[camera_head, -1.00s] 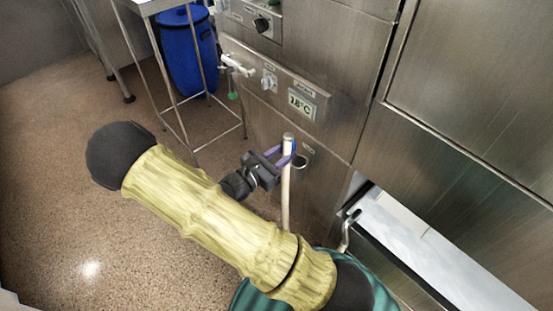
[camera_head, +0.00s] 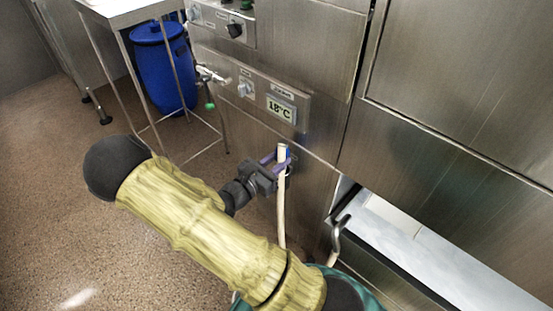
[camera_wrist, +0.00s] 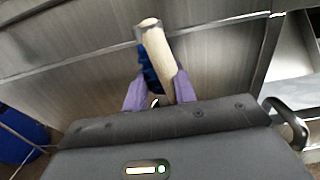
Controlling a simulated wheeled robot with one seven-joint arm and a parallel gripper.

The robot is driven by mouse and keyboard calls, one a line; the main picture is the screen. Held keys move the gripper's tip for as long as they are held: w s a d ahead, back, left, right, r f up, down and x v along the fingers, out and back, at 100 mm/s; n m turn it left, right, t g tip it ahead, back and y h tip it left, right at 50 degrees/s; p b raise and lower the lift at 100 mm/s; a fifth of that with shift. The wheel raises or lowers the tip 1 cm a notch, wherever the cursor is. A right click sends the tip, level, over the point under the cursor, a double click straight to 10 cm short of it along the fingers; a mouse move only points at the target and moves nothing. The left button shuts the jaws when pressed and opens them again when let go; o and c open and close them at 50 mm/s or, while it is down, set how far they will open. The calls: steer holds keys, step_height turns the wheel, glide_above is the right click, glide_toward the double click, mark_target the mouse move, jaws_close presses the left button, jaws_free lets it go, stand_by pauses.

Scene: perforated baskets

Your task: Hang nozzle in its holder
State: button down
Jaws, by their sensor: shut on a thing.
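The nozzle (camera_head: 282,153) is a pale, cream tube with a blue part near its top. My gripper (camera_head: 276,161) has purple fingers shut on it. It is held roughly upright in front of the steel panel, with its pale hose (camera_head: 281,215) hanging below. In the wrist view the nozzle (camera_wrist: 155,50) stands between the purple fingers (camera_wrist: 153,92), its blue part on the left side. A round ring on the panel, seen earlier and possibly the holder, is now mostly hidden behind the nozzle and gripper. I cannot tell whether the nozzle touches it.
A control panel with a temperature display (camera_head: 281,108) and knobs is above the nozzle. A tap (camera_head: 209,75) sticks out at its left. A blue barrel (camera_head: 161,68) stands under a table at the back left.

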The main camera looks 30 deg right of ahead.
steer(key=shift+f+b, duration=0.65)
steer(key=shift+f, duration=1.05)
steer(key=c, duration=1.1)
jaws_free()
steer(key=shift+o, duration=0.2)
steer(key=shift+a, duration=0.1)
steer(key=p+v, duration=0.2)
steer(key=v, duration=1.5)
steer(key=shift+p, duration=0.35)
steer(key=shift+a, duration=0.1)
